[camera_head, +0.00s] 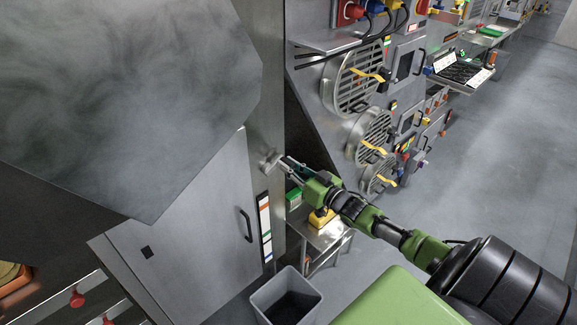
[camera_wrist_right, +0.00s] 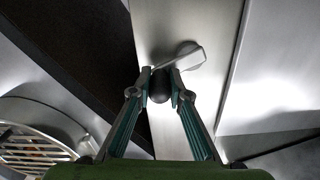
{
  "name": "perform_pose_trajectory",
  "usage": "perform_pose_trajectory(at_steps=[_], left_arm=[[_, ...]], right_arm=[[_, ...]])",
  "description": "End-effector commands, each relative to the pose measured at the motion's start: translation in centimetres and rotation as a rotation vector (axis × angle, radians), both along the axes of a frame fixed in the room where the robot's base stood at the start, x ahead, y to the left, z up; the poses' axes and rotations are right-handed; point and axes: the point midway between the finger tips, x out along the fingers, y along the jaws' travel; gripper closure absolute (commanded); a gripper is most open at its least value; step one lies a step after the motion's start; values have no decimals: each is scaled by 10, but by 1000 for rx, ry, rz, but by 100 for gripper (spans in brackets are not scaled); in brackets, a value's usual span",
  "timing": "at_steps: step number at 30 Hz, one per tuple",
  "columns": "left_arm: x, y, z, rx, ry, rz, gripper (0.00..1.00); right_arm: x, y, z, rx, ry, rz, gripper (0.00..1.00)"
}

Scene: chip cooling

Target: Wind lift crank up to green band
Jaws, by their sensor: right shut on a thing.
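The lift crank (camera_head: 268,162) is a small metal piece on the narrow grey column face, left of my right gripper (camera_head: 283,166). In the wrist view its metal arm (camera_wrist_right: 187,58) runs down-left to a dark rounded knob (camera_wrist_right: 159,88). My right gripper (camera_wrist_right: 161,82) is shut on this knob, one finger on each side. A tall white strip (camera_head: 265,228) with orange, green and blue marks is on the column below the crank. I cannot tell whether a pointer shows on it. My left gripper is not in view.
A grey door with a black handle (camera_head: 247,225) is left of the strip. A grey open bin (camera_head: 284,298) and a small metal table (camera_head: 331,238) stand below. Round grilles (camera_head: 353,80) with yellow ribbons line the machine to the right. The floor (camera_head: 480,150) beyond is clear.

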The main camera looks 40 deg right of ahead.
Motion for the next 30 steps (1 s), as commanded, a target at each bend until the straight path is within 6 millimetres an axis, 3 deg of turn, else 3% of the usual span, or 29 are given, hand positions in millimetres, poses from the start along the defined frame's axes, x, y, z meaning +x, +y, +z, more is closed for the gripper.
perform_pose_trajectory(at_steps=[3,4,6,20,30], left_arm=[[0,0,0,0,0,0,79],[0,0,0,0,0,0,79],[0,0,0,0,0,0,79],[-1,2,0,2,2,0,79],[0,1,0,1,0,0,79]], right_arm=[[0,-4,-1,1,3,-8,100],[0,-4,-1,2,3,-8,80],[0,-4,-1,1,3,-7,66],[-7,-1,-2,3,3,-2,66],[-55,-5,-3,4,7,-2,66]])
